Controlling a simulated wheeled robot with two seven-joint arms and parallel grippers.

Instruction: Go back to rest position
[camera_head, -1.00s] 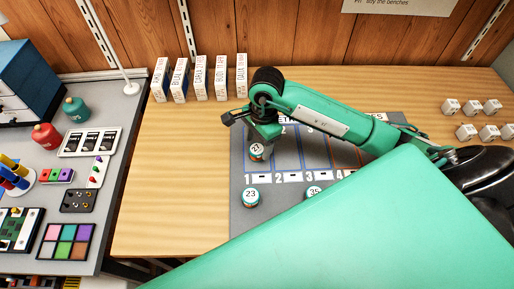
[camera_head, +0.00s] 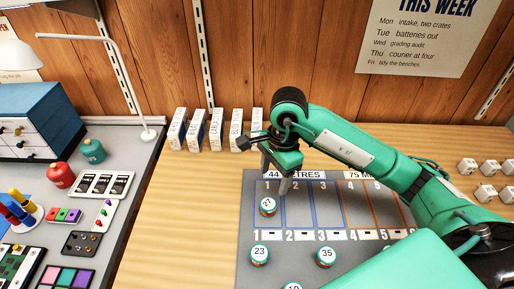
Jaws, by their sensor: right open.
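My right gripper (camera_head: 276,172) is open and empty, pointing down above the far left of the grey mat (camera_head: 249,205), near its top edge. A round tin marked 27 (camera_head: 267,206) stands in lane 1 of the mat, just in front of the gripper and apart from it. Tins marked 23 (camera_head: 260,255) and 35 (camera_head: 326,257) stand on the near part of the mat. Another tin (camera_head: 292,287) is cut by the bottom edge. My green right arm covers the right part of the mat. My left gripper does not show.
White labelled boxes (camera_head: 196,131) stand in a row by the wall, left of my gripper. Small white cubes (camera_head: 485,193) lie at the far right. A grey side bench (camera_head: 132,165) holds a lamp, red and green bottles and trays. The wooden table (camera_head: 185,215) left of the mat is clear.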

